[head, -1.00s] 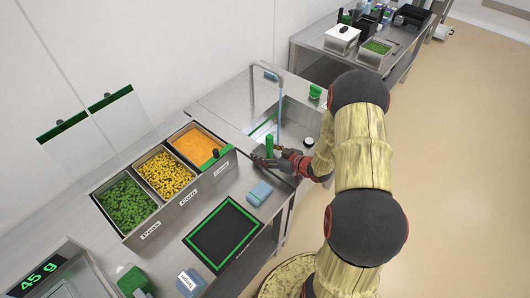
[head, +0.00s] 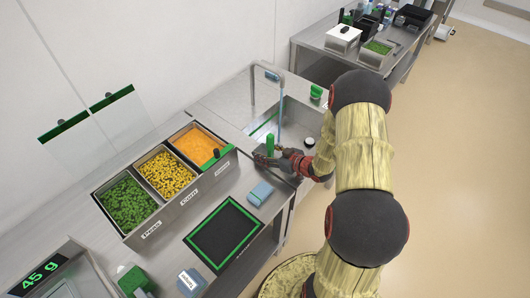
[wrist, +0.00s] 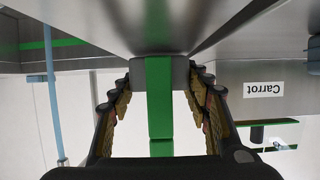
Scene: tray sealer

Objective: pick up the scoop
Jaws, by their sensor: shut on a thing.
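The scoop has a green handle (head: 270,143) standing upright in the head view, at the sink's near left edge. My gripper (head: 272,155) is at the handle's lower part and shut on the scoop. In the wrist view the green handle (wrist: 160,105) runs down the middle between the two fingers of my gripper (wrist: 163,80). The fingertips are beside a grey block at the handle's end. The scoop's metal part is hard to make out, and I cannot tell whether it touches the counter.
Bins of peas (head: 127,203), corn (head: 166,174) and carrot (head: 193,145) stand left of my gripper. A blue sponge (head: 261,193) and a green-edged black mat (head: 223,236) lie nearer. A faucet (head: 282,95) rises behind the sink (head: 302,122).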

